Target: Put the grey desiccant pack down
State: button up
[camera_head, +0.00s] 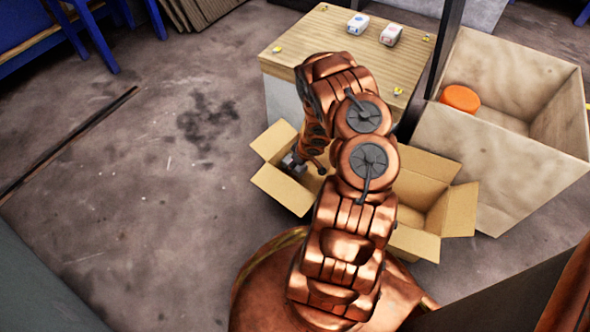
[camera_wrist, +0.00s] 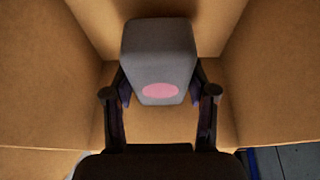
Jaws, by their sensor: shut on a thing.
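The grey desiccant pack (camera_wrist: 158,58) is a grey block with a pink oval on its face, seen in the middle of the wrist view. My gripper (camera_wrist: 160,88) is shut on it, with one dark finger at each side. Cardboard walls surround the pack in the wrist view, so it is inside an open cardboard box. In the head view my gripper (camera_head: 292,164) reaches down at the left part of the open cardboard box (camera_head: 283,188). The pack is hidden in that view. I cannot tell whether it touches the box floor.
A large bin (camera_head: 500,150) at the right holds an orange round object (camera_head: 460,98). My arm covers the box's middle.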

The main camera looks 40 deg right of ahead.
jog(key=shift+f+b, duration=0.45)
jog(key=shift+f, duration=1.05)
jog(key=shift+f, duration=0.15)
jog(key=o, duration=1.3)
